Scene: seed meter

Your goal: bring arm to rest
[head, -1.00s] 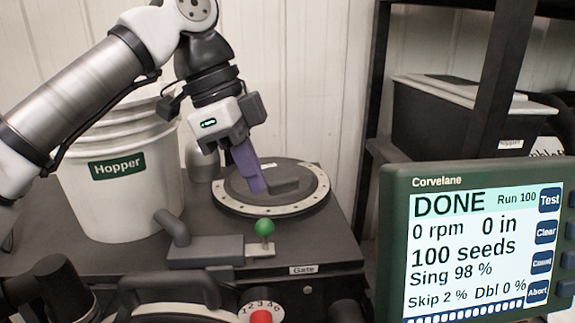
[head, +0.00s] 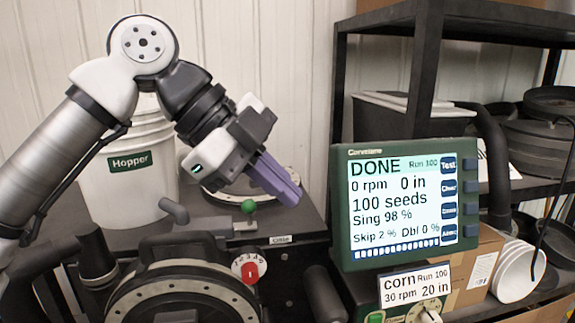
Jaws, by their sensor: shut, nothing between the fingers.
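My gripper (head: 283,190) is shut and empty, its purple fingers pressed together and pointing down and to the right. It hangs in the air in front of the round metal disc (head: 214,194) on the bench and hides much of that disc. My arm comes in from the left edge and bends at a high elbow. The fingertips are to the left of the green monitor (head: 342,222), apart from it. The monitor screen reads DONE, Run 100, 0 rpm, 0 in, 100 seeds, Sing 98 %, Skip 2 %, Dbl 0 %.
A white Hopper bucket (head: 130,195) stands behind my arm. A green-knobbed gate lever (head: 248,207) and a red dial knob (head: 249,271) sit below the gripper. A round black housing (head: 165,300) is in front. Shelves (head: 425,60) stand at right. A corn card (head: 414,284) sits below the monitor.

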